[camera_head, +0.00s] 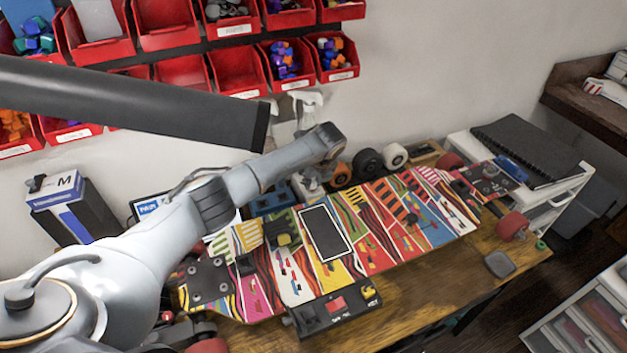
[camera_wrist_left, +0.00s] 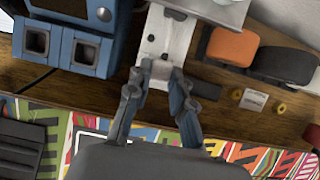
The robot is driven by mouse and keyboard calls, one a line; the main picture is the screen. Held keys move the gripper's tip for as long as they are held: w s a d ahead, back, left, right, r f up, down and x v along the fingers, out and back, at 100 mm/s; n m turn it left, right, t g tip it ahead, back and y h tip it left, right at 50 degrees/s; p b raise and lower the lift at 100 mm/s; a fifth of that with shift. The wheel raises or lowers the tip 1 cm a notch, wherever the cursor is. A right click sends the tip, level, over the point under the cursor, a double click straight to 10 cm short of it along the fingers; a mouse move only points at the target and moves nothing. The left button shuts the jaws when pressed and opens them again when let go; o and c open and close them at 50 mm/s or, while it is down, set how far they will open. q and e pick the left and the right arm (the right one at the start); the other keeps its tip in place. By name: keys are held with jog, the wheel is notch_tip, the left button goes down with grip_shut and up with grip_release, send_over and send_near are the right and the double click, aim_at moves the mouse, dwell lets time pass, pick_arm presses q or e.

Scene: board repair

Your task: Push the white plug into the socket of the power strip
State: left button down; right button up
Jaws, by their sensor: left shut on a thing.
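In the left wrist view, my left gripper (camera_wrist_left: 159,82) is shut on the small white plug (camera_wrist_left: 160,70), which sits between its fingertips. The white power strip (camera_wrist_left: 167,36), with dark socket openings, runs up from just beyond the fingertips. The plug is at or very close to the strip's near end; I cannot tell whether it is in a socket. In the head view, my left gripper (camera_head: 312,182) points down behind the skateboard, small and partly hidden by my wrist. The plug cannot be made out there. My right gripper is not in view.
A patterned skateboard (camera_head: 380,232) covers much of the wooden workbench (camera_head: 440,290). A blue device (camera_wrist_left: 105,15) with square openings stands left of the strip. Orange (camera_wrist_left: 232,46) and black (camera_wrist_left: 285,65) wheels are to its right. Red bins (camera_head: 237,72) hang on the wall.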

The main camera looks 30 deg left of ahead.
pick_arm(q)
jog(key=shift+f, duration=0.4)
jog(key=c, duration=0.8)
grip_release()
jog(key=shift+r, duration=0.2)
jog(key=shift+r+p, duration=1.35)
jog(key=shift+p, duration=0.25)
jog(key=shift+r, duration=0.15)
